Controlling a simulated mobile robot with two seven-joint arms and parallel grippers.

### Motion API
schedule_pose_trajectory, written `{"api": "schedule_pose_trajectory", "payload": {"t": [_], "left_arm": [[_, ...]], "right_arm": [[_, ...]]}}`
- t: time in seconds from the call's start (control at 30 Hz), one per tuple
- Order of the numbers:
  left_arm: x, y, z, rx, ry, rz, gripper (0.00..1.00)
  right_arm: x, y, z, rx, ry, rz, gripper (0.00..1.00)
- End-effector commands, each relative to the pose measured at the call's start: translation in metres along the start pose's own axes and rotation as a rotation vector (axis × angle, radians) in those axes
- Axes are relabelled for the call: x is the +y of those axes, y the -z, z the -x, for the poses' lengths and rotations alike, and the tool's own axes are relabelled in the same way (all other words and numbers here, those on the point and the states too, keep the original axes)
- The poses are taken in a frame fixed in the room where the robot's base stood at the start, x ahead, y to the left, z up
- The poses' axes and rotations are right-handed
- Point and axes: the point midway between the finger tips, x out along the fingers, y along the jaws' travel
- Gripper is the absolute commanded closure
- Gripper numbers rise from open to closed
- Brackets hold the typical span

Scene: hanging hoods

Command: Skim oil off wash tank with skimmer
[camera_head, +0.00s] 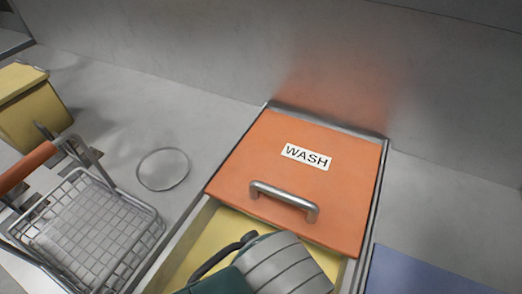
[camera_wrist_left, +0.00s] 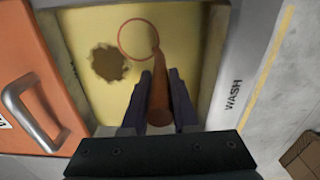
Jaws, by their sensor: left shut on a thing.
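The wash tank shows its pale yellow inside (camera_head: 184,262) at the bottom of the head view, partly covered by an orange lid (camera_head: 262,153) marked WASH. In the left wrist view the tank (camera_wrist_left: 205,22) fills the upper middle. My left gripper (camera_wrist_left: 160,82) is shut on the skimmer's orange-brown handle (camera_wrist_left: 159,100). The skimmer's thin reddish ring (camera_wrist_left: 121,40) lies over the yellow area. A dark brown oil patch (camera_wrist_left: 110,63) is just left of the ring and mostly outside it. I cannot tell the ring's height over the surface. My arm hides part of the tank in the head view.
A wire basket (camera_head: 95,232) with an orange handle stands at the left, near a yellow box (camera_head: 30,108). A round grey disc (camera_head: 163,169) lies on the counter. The lid's metal handle (camera_head: 284,200) sticks up. A blue panel (camera_head: 425,272) is at bottom right.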

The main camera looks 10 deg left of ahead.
Motion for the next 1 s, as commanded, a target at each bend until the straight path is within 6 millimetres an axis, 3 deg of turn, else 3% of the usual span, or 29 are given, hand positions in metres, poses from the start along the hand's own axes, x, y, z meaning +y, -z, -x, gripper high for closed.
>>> {"api": "schedule_pose_trajectory", "payload": {"t": [0.2,0.73,1.0], "left_arm": [[0.001,-0.005,0.0,0.0,0.0,0.002,1.0],[0.044,0.023,-0.002,0.0,-0.002,0.003,1.0],[0.053,0.031,0.001,0.0,0.0,0.001,1.0]], "right_arm": [[0.0,-0.001,-0.002,0.0,0.0,0.0,0.48],[-0.001,-0.006,-0.018,0.0,0.0,0.0,0.48],[-0.001,-0.006,-0.02,0.0,0.0,0.0,0.48]]}}
